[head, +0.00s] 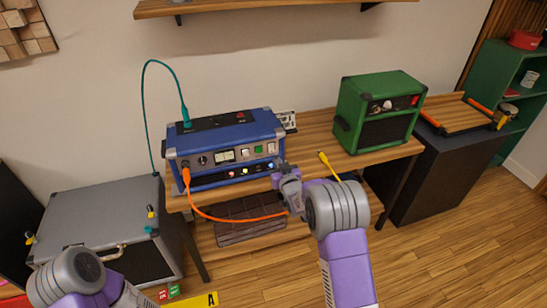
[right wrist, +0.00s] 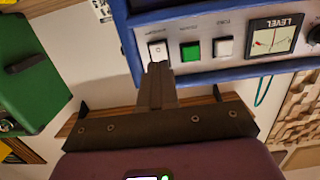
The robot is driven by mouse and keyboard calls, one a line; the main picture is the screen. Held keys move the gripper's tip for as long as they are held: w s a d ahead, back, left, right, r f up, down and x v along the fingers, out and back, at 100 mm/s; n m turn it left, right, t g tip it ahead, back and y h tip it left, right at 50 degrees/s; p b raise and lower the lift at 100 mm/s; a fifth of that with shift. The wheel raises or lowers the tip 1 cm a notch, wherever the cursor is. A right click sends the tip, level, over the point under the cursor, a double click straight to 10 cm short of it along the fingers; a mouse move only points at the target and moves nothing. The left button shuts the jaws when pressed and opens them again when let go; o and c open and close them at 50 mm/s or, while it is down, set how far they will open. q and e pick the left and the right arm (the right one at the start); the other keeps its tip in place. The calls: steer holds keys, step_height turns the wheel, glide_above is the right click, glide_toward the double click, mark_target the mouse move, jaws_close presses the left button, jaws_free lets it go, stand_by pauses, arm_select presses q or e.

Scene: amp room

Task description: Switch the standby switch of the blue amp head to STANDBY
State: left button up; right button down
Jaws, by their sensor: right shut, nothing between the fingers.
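The blue amp head (head: 228,137) stands on the wooden table, its front panel facing me. In the right wrist view, which is upside down, its panel carries a white rocker switch (right wrist: 158,50), a green one (right wrist: 191,50) and another white one (right wrist: 224,47) beside the LEVEL meter (right wrist: 273,36). My right gripper (right wrist: 157,72) is shut and empty, its fingertips at the lower edge of the outermost white rocker; I cannot tell whether they touch. In the head view this right gripper (head: 280,172) is before the panel's right end.
An orange cable (head: 235,219) hangs from the amp's front and passes near my right gripper. A teal cable (head: 145,100) is plugged into its top. A green amp (head: 380,110) stands right on the table (head: 310,150). A grey case (head: 105,215) is at left.

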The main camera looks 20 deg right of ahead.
mark_target(272, 151)
arm_select(q)
steer(key=shift+f+b, duration=0.4)
steer(key=shift+f, duration=0.1)
arm_select(e)
steer(key=shift+w+f, duration=0.15)
steer(key=shift+w, duration=1.1)
steer(key=shift+w+f, duration=0.15)
steer(key=shift+w, duration=1.05)
